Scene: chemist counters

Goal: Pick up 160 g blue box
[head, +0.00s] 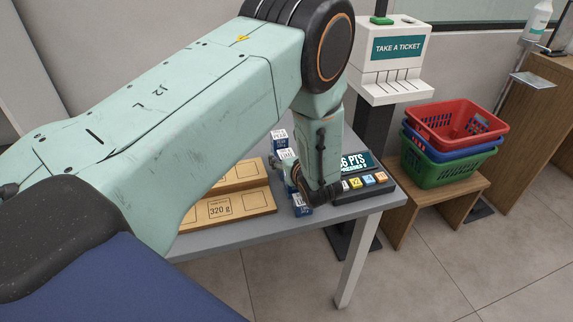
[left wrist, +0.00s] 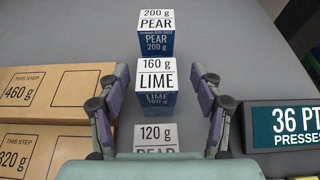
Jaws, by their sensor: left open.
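The 160 g box (left wrist: 156,88) is blue with a white top marked LIME. It stands in the middle of a row of three in the left wrist view. In the head view its white top (head: 287,154) shows just behind my left gripper (head: 301,188). My left gripper (left wrist: 159,86) is open, pointing down over the row, one finger on each side of the 160 g box in the left wrist view. I cannot tell how far above it the fingertips are. My right gripper is in neither view.
The 200 g PEAR box (left wrist: 156,32) stands behind, the 120 g PEAR box (left wrist: 155,137) in front. Wooden step boards (left wrist: 45,97) lie left; a points display (left wrist: 283,126) stands right. The grey table (head: 237,235) has little free room. Baskets (head: 447,168) and a ticket dispenser (head: 394,70) stand beyond.

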